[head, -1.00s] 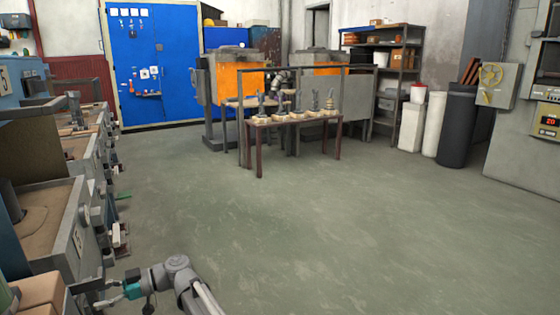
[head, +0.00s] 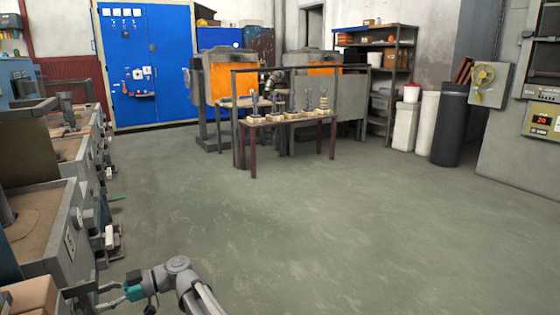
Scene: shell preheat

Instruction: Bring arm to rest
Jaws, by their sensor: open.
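My arm (head: 176,268) reaches in from the bottom edge of the head view, left of the middle, bent at a grey joint. My gripper (head: 104,297), beyond a teal band, points left. Its fingers look apart, and I see nothing between them. The fingertips are close in the picture to the front of the nearest grey machine at the left; I cannot tell if they touch it.
Grey machines (head: 72,240) with sand-coloured tops line the left side. A brown table (head: 252,150) with several pieces on it stands before the orange-fronted furnaces at the back. A control cabinet (head: 510,140) is at the right. The middle floor (head: 320,235) is clear.

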